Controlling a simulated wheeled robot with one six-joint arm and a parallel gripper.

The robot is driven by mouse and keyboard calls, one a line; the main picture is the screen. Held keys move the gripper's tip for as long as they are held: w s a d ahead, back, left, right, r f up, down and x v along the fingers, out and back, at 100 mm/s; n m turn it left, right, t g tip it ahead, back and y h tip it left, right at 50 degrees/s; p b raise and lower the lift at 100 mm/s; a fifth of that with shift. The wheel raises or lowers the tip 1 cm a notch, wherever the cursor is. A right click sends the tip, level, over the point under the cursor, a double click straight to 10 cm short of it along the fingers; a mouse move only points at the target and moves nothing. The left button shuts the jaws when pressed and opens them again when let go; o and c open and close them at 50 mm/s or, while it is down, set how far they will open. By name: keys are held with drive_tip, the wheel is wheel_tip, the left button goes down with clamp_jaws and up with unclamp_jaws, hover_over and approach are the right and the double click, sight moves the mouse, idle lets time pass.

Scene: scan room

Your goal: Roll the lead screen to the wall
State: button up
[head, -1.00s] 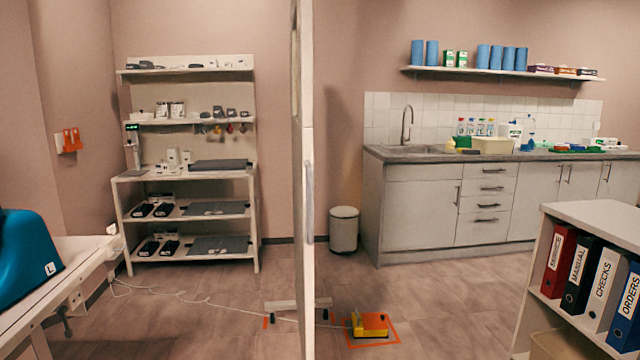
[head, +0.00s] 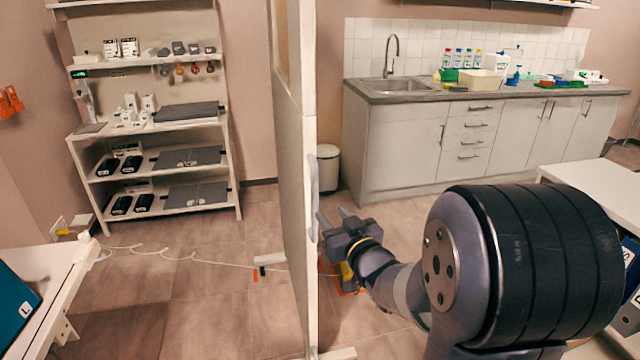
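The lead screen (head: 292,180) stands upright in the middle of the head view, seen almost edge-on, with a window panel at its top. A pale grey upright handle (head: 313,200) is on its right side. A screen foot (head: 268,260) shows on the floor to the left. My gripper (head: 335,217) is just right of the handle, its two fingers apart and nothing visible between them. I cannot tell whether a finger touches the screen. The back wall (head: 262,110) lies behind the screen.
A white cable (head: 190,257) runs across the floor towards the screen. A yellow box (head: 346,272) on an orange floor mark is mostly hidden by my arm. A shelf rack (head: 150,140), bin (head: 328,168) and sink counter (head: 480,92) stand at the back. Tables flank both sides.

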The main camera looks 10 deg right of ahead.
sight(317, 197)
drive_tip(key=w, duration=0.3)
drive_tip(key=w+a+p, duration=0.1)
drive_tip(key=w, duration=0.2)
drive_tip(key=w+a, duration=0.1)
drive_tip(key=w, duration=0.3)
drive_tip(key=shift+f+p, duration=0.1)
drive_tip(key=shift+p, duration=0.2)
drive_tip(key=shift+s, duration=0.1)
clamp_jaws()
